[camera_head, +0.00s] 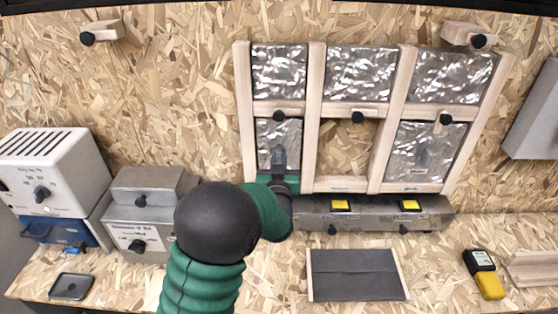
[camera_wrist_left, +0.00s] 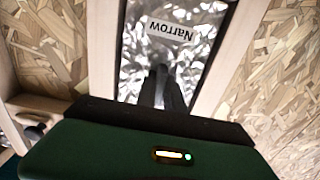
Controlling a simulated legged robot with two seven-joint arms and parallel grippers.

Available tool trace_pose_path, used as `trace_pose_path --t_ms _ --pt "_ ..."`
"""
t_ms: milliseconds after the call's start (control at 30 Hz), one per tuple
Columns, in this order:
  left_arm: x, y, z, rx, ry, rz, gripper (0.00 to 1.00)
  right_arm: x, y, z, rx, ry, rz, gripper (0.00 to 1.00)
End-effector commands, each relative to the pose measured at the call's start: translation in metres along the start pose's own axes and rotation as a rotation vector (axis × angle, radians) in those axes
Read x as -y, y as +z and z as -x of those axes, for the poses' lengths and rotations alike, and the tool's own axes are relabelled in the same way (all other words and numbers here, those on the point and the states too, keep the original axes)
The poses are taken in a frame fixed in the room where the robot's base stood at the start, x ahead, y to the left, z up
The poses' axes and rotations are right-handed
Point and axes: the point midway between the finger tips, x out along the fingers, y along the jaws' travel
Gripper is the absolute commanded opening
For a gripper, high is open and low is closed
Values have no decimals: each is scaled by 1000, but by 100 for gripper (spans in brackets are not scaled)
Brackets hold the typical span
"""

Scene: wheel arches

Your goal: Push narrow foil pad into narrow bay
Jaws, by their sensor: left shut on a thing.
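The narrow foil pad (camera_head: 279,133) is in the lower left bay of the wooden frame (camera_head: 311,100) on the wall. In the left wrist view the pad (camera_wrist_left: 180,30) bears the label "Narrow", upside down, with pale wood along both sides. My left gripper (camera_head: 279,158) is at the lower part of the pad and shut on it. Its dark fingers (camera_wrist_left: 160,90) are close together against the foil and hide part of it. I cannot tell how deep the pad sits in the bay. My right gripper is not in view.
Foil pads fill the top bays (camera_head: 360,74) and the lower right bay (camera_head: 427,150). The lower middle bay (camera_head: 345,150) shows bare board. Dark-knobbed wooden turn-buttons (camera_head: 357,117) sit on the frame. A grey metal rail (camera_head: 375,212) lies below it, and grey boxes (camera_head: 140,220) stand left.

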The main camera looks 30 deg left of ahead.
Motion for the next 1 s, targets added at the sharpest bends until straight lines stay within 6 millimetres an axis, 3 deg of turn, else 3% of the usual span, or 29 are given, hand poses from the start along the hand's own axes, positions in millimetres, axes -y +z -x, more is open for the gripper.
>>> trace_pose_path --t_ms 533,567,733,1000 --pt "0 0 -3 -1 -1 0 0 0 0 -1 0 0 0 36" --pt "0 0 -3 0 0 0 15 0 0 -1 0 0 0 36" --pt "0 0 -3 0 0 0 37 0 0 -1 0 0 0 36" --pt "0 0 -3 0 0 0 38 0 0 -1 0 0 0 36"
